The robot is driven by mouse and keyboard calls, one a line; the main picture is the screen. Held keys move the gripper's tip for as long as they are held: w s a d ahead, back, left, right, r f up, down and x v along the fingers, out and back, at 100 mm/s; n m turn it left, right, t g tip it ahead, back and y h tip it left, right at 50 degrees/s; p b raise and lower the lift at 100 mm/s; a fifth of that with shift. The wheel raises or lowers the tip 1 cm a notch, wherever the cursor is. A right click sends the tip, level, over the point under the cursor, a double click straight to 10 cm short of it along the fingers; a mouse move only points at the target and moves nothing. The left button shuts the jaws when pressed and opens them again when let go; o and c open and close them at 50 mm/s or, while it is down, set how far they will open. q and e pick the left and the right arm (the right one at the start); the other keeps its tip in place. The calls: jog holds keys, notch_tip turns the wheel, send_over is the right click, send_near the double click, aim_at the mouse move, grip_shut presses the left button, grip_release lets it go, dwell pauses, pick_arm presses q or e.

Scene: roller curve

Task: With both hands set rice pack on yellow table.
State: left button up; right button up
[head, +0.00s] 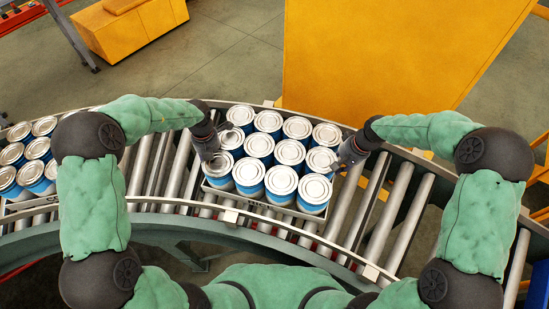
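The rice pack looks like a tray (262,207) of several blue tins with silver lids (289,152), standing upright in rows on the curved roller conveyor. The yellow table (400,50) is a large flat yellow surface beyond the conveyor. My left gripper (222,141) is at the pack's left side, close against the tins. My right gripper (339,161) is at its right side, also close to the tins. The fingers are small and partly hidden, so I cannot tell whether either grips the tray.
Another tray of similar tins (30,170) stands on the conveyor at the left. Bare rollers (401,210) lie right of the pack. The conveyor's rails (160,208) run along both edges. A yellow cabinet (130,28) stands on the floor at the back left.

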pick_arm(q)
grip_shut()
pick_arm(e)
grip_shut()
pick_arm(q)
jog(key=shift+w+r, duration=0.15)
pick_arm(e)
jog(key=shift+w+r, duration=0.2)
pick_arm(q)
jog(key=shift+r, duration=0.15)
pick_arm(e)
jog(key=shift+r, duration=0.1)
